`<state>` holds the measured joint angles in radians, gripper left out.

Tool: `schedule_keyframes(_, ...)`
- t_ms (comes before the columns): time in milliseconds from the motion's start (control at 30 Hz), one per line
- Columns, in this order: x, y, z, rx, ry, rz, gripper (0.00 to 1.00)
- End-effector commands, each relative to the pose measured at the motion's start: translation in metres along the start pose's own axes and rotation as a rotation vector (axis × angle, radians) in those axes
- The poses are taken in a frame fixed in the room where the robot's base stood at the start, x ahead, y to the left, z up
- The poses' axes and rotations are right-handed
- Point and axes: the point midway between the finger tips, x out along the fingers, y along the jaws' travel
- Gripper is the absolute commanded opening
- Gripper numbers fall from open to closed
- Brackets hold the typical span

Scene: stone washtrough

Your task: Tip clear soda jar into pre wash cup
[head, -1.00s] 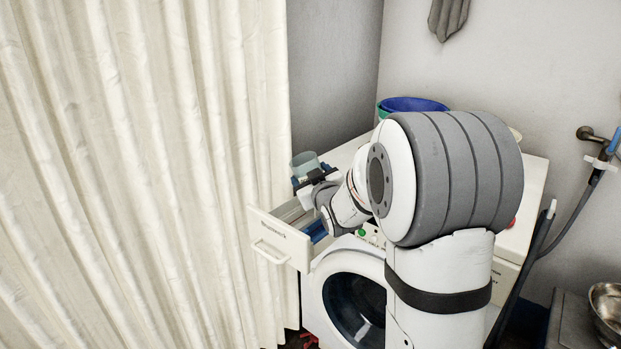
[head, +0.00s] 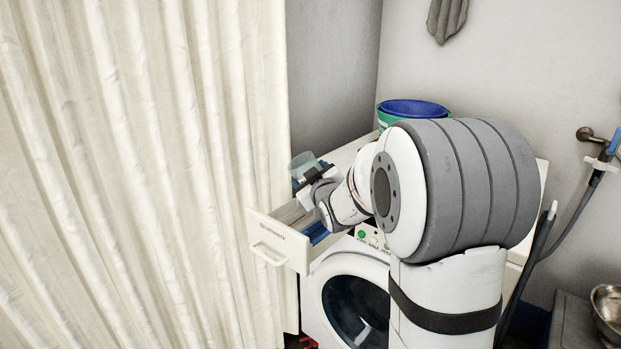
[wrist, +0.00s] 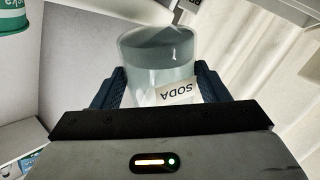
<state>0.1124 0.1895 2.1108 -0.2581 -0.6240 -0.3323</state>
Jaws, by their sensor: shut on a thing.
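The clear soda jar (wrist: 158,60) is held between the blue-padded fingers of my gripper (wrist: 158,85) in the wrist view. Its label reads SODA, upside down in that view, and pale contents show inside. In the head view the jar (head: 304,163) is above the open drawer of the washing machine, tilted a little to the left. My gripper (head: 311,180) is shut on it. The open drawer (head: 280,238) has a white front with a handle and a blue part (head: 316,232) inside. I cannot make out a separate pre wash cup; my gripper and wrist cover part of the drawer.
The washing machine (head: 345,268) stands below my arm. A green tub with a blue rim (head: 414,108) stands on its top at the back. A cream curtain (head: 150,170) hangs close to the left of the drawer. A metal bowl (head: 607,308) is at far right.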

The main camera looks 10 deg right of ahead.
Motion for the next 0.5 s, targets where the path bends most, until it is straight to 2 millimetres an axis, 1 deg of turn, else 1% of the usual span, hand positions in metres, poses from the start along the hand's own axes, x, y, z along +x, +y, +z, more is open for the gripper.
schedule_keyframes(367,0.0000,0.0001,-0.0002,-0.004,0.000,0.001,0.40)
schedule_keyframes(500,0.0000,-0.0004,0.0004,-0.060,-0.011,0.002,0.40)
